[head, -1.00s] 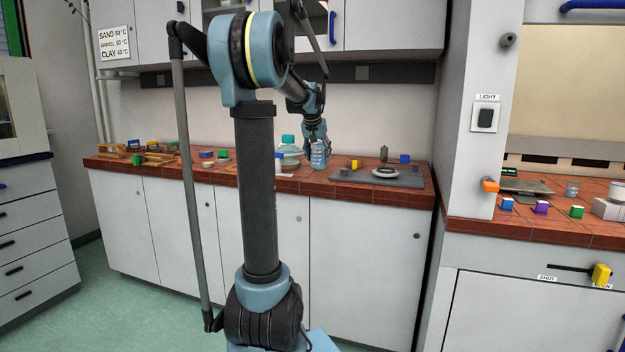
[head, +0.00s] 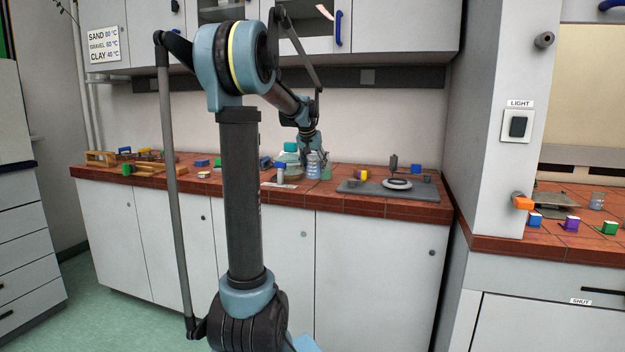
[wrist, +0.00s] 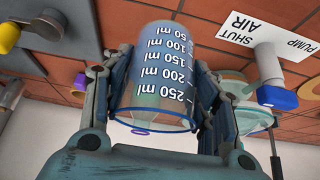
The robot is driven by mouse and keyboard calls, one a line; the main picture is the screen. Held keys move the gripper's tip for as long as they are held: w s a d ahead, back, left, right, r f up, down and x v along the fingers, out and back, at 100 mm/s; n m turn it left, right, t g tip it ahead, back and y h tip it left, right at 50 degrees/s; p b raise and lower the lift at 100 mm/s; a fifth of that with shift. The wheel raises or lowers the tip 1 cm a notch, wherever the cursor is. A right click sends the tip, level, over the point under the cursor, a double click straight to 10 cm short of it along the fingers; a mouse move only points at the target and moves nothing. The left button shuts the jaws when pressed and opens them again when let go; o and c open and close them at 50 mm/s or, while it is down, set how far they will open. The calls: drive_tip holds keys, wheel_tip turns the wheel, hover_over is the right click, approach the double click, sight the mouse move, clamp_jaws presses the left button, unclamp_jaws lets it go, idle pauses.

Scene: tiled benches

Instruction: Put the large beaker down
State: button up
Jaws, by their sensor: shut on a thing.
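The large beaker (wrist: 155,75) is clear glass with white marks from 50 to 250 ml. My gripper (wrist: 160,95) is shut around its sides in the wrist view, with one finger on each side. In the head view the beaker (head: 313,166) is upright below my gripper (head: 311,152), at the tiled bench (head: 300,196), left of a dark grey plate. I cannot tell whether its base touches the tiles.
The grey plate (head: 360,188) with a round pan (head: 397,184) lies to the right. A blue-handled valve (wrist: 277,97) and a "SHUT PUMP AIR" label (wrist: 262,36) are near in the wrist view.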

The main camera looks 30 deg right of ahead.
sight(315, 175)
drive_tip(key=shift+s+d+f, duration=0.1)
drive_tip(key=shift+f, duration=2.2)
drive_tip(key=o, duration=1.3)
drive_tip(key=shift+c, duration=0.2)
